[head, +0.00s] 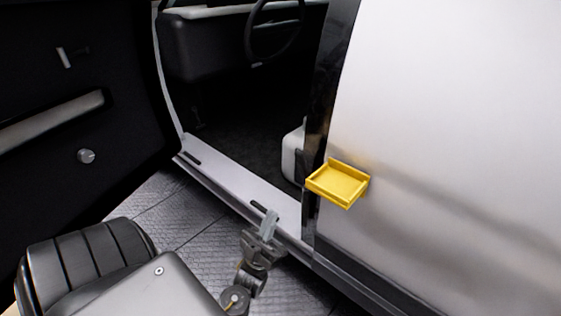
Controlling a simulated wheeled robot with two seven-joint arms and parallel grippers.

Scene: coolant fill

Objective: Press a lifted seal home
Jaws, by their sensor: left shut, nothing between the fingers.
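My left gripper (269,222) is shut and empty. It is low in the middle of the head view, in front of the pale door sill (235,188), close to the foot of the dark door pillar (318,125). I cannot tell whether its fingertips touch the sill. A dark strip runs along the pillar edge of the door opening. I cannot make out a lifted stretch of seal there. My right gripper is not in view.
A yellow tray (338,183) sticks out from the white body panel (450,130), right of the pillar. The open black door (60,140) stands at the left. The steering wheel (272,35) is inside. Patterned grey floor (190,215) lies below the sill.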

